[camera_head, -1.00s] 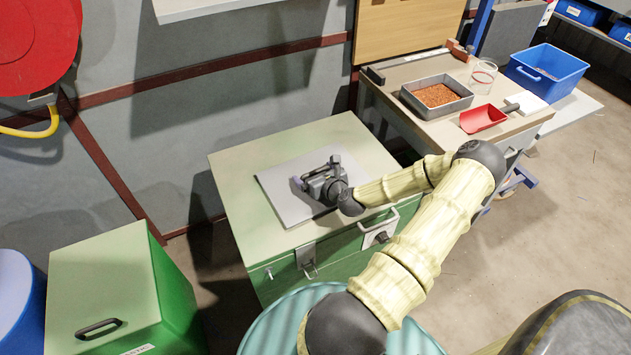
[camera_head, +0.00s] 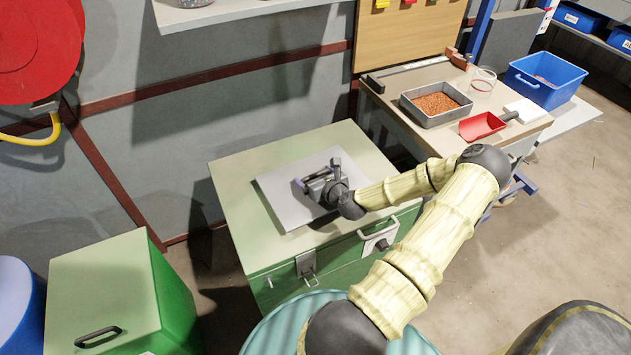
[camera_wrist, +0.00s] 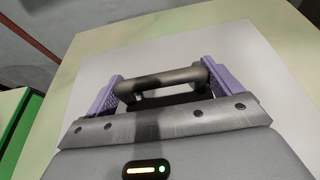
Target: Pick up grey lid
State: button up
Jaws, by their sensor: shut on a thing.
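The grey lid (camera_head: 284,208) is a flat, light grey square plate over the top of the green chest (camera_head: 232,170). My gripper (camera_head: 318,182) is at the lid's middle, coming in from the right. In the wrist view, my gripper's purple fingers (camera_wrist: 163,88) stand at both ends of a dark bar handle (camera_wrist: 165,80) and are shut on it. The lid also fills much of the wrist view (camera_wrist: 190,50). My gripper hides part of the lid. Whether the lid touches the chest top or hangs just above it, I cannot tell.
A workbench (camera_head: 395,82) at the right holds a tray of copper-coloured granules (camera_head: 437,104), a red scoop (camera_head: 482,126) and a clear jar (camera_head: 483,79). A blue bin (camera_head: 545,77) stands beyond. A green box (camera_head: 100,290) is at lower left. A wall is behind the chest.

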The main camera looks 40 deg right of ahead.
notch_tip(320, 180, up, 8)
jog(key=shift+r+p, duration=0.1)
jog(key=shift+p, duration=0.65)
jog(key=shift+a, duration=0.1)
jog(key=w+a+n+y, duration=0.2)
jog(key=w+a+y, duration=0.1)
jog(key=a, duration=1.1)
jog(key=w+a+n+y, duration=0.3)
jog(key=w+a, duration=0.1)
jog(key=a, duration=1.1)
jog(key=shift+a+g, duration=0.1)
jog(key=shift+g, duration=0.2)
